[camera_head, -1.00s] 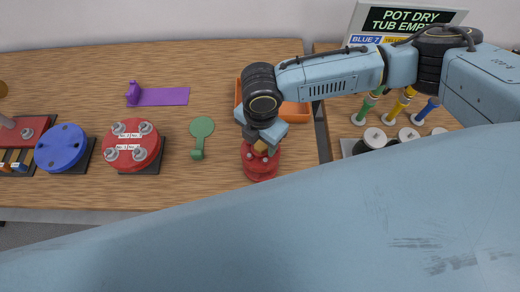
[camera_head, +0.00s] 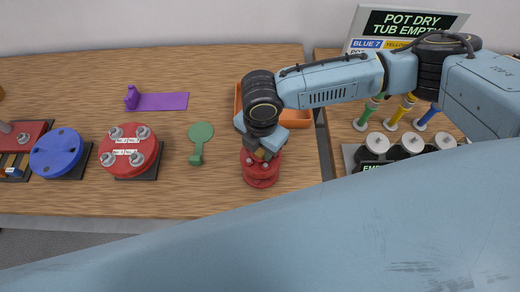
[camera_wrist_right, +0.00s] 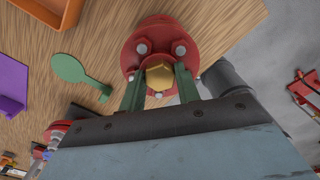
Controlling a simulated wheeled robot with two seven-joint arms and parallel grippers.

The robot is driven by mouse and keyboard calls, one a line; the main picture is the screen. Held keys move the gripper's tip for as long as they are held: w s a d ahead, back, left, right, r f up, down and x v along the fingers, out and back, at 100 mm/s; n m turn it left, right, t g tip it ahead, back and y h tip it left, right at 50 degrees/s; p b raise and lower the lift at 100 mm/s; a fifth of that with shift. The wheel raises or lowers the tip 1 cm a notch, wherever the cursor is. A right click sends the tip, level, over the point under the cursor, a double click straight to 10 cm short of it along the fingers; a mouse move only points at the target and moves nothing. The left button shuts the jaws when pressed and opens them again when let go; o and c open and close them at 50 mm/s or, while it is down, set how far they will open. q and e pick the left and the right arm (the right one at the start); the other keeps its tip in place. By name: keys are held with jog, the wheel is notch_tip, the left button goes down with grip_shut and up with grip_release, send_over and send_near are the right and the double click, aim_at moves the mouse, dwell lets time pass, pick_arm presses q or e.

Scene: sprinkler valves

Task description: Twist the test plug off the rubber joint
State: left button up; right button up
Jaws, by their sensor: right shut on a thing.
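The test plug is a brass hex piece (camera_wrist_right: 158,74) on top of the red flanged rubber joint (camera_head: 261,174), which stands near the table's front edge. In the right wrist view the joint's red flange (camera_wrist_right: 150,36) shows with bolts around the plug. My right gripper (camera_head: 264,154) is above the joint. In the right wrist view its green fingers (camera_wrist_right: 159,86) are shut on the plug, one on each side. The plug still sits at the middle of the flange. In the head view the plug is mostly hidden by the gripper. My left gripper is not in view.
An orange tray (camera_head: 297,123) lies right behind my right wrist. A green paddle-shaped tool (camera_head: 201,134), a red disc fixture (camera_head: 128,160), a blue disc (camera_head: 57,152) and a purple piece (camera_head: 162,101) are to the left. Lidded pots (camera_head: 411,143) stand at the right.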

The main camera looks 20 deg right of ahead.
jog(key=shift+r+n+p, duration=0.15)
jog(key=shift+n+p, duration=0.35)
jog(key=shift+n, duration=0.4)
grip_shut()
jog(key=shift+n, duration=0.5)
jog(key=shift+n+p, duration=0.55)
jog(key=shift+n, duration=1.05)
